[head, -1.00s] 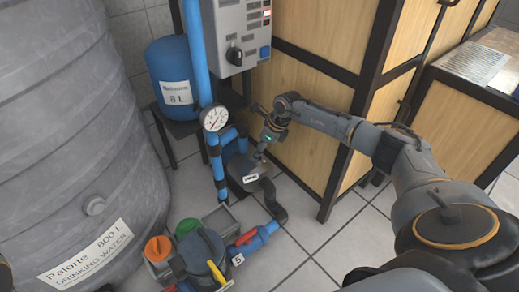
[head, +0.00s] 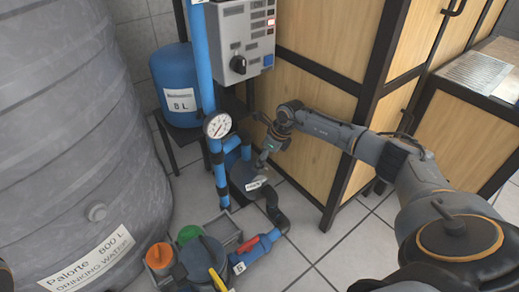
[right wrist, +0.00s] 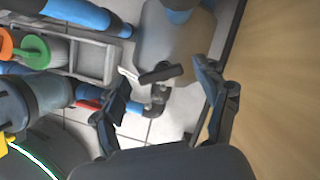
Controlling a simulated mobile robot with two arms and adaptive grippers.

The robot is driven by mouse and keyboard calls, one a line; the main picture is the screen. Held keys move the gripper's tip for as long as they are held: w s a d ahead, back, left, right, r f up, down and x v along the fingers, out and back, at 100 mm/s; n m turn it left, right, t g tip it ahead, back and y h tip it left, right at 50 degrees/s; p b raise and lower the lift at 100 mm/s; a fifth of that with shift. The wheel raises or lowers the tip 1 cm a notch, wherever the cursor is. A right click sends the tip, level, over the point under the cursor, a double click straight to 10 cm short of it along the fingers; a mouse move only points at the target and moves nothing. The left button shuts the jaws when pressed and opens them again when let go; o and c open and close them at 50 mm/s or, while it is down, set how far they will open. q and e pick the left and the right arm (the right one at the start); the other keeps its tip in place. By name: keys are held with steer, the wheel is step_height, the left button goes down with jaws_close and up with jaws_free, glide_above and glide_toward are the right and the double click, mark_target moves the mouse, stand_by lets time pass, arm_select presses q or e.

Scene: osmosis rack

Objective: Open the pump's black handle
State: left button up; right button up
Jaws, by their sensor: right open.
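The grey pump (head: 243,176) with a white label stands on the floor below the blue pipe and gauge. A black bar-like part (right wrist: 160,73), likely the black handle, shows in the right wrist view on a black elbow fitting beside the pump body (right wrist: 175,40). My right gripper (head: 264,157) is just above the pump's right side in the head view. In the right wrist view my right gripper (right wrist: 164,75) is open, with the black bar between its fingers in the picture and no visible grip on it.
A large grey water tank (head: 70,140) fills the left. A pressure gauge (head: 217,125) on the blue pipe is close to the pump. A wooden cabinet (head: 300,95) stands right behind my right arm. A red-handled valve (head: 247,244) lies in front. Tiled floor at front right is clear.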

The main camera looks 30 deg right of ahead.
steer(key=shift+a+m+t+h, duration=0.1)
steer(key=shift+m+t+h, duration=0.2)
steer(key=shift+m, duration=0.8)
steer(key=m+h+b, duration=0.1)
steer(key=m, duration=0.1)
steer(key=shift+a+f+m, duration=0.1)
steer(key=shift+m, duration=0.2)
steer(key=m+h+b, duration=0.1)
steer(key=m, duration=0.1)
steer(key=m+h+b, duration=0.1)
steer(key=m+b, duration=0.1)
steer(key=m, duration=0.1)
steer(key=shift+a+f, duration=0.1)
steer(key=shift+a, duration=0.05)
steer(key=m+h+b, duration=0.1)
steer(key=m+b, duration=0.1)
steer(key=m, duration=0.1)
steer(key=m+g+h+b, duration=0.1)
steer(key=m+b, duration=0.2)
steer(key=shift+w+a+f, duration=0.1)
steer(key=p+v, duration=0.8)
steer(key=v, duration=0.6)
steer(key=shift+r+m, duration=0.25)
steer(key=shift+m, duration=0.05)
steer(key=shift+w, duration=0.1)
